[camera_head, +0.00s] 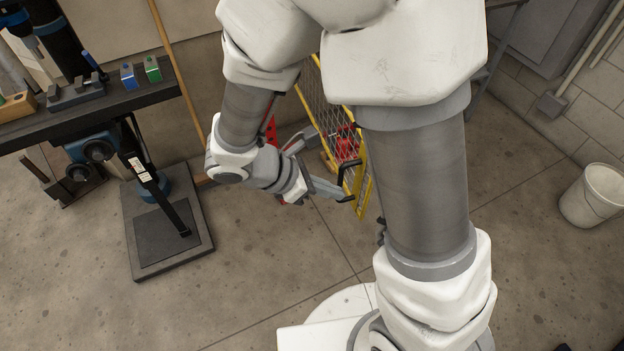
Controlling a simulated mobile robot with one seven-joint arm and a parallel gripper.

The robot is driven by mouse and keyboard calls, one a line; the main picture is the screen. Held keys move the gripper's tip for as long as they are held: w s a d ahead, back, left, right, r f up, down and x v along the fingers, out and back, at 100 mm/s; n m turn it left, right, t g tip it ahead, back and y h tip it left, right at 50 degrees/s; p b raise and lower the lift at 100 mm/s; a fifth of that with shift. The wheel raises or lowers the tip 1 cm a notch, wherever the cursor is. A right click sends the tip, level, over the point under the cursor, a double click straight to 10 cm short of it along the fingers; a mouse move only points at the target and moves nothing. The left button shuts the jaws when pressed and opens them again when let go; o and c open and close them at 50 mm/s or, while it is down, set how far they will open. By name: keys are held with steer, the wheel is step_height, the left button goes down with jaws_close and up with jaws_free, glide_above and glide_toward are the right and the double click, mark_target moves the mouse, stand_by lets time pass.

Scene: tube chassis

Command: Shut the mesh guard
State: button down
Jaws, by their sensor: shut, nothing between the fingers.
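The mesh guard (333,118) has a yellow frame and wire mesh. It stands upright in the middle of the head view, seen at a steep angle, and looks swung open. A dark handle (347,168) is on its near side. My gripper (346,196) is shut and empty, low beside the near edge of the guard. Its tip is close to the yellow frame and handle; I cannot tell whether they touch. My arm hides the upper and right parts of the guard and its hinge side.
A red part (345,146) shows through the mesh. A dark workbench (120,98) and a drill press base (168,236) stand at left. A wooden pole (176,70) leans by the wall. A white bucket (594,194) stands at right. The floor between is clear.

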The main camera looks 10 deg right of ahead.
steer(key=shift+w+d+f, duration=0.1)
steer(key=shift+w+d, duration=0.1)
steer(key=shift+d, duration=0.85)
steer(key=shift+w+d+f, duration=0.1)
steer(key=shift+w+d, duration=0.05)
steer(key=shift+d, duration=0.9)
steer(key=shift+d, duration=0.1)
